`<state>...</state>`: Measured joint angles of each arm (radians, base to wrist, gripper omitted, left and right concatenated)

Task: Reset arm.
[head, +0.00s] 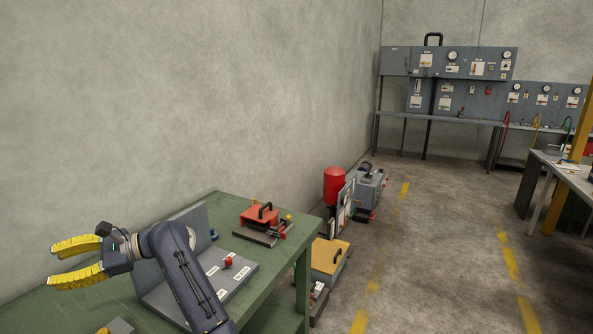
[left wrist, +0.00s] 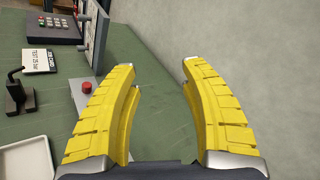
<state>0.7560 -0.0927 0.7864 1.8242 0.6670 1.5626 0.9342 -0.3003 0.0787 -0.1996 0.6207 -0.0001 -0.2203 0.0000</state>
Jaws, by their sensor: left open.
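My left gripper (head: 54,265) is at the left of the head view, above the green table (head: 262,245). Its two yellow fingers are spread apart and point left, with nothing between them. In the left wrist view the same open fingers (left wrist: 157,68) show empty space, with the green tabletop and grey wall beyond them. My left arm crosses in front of a grey fixture with a red knob (head: 228,262) and hides part of it. The red knob also shows in the left wrist view (left wrist: 86,87). I see no flanged spool. My right gripper is not in view.
A red device (head: 259,216) with a black handle stands at the table's far end. The left wrist view shows a keypad box (left wrist: 55,29), a "TEST 25 bar" card (left wrist: 38,61), a black stand (left wrist: 18,93) and a white tray (left wrist: 27,160). A concrete wall (head: 200,90) runs behind the table.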

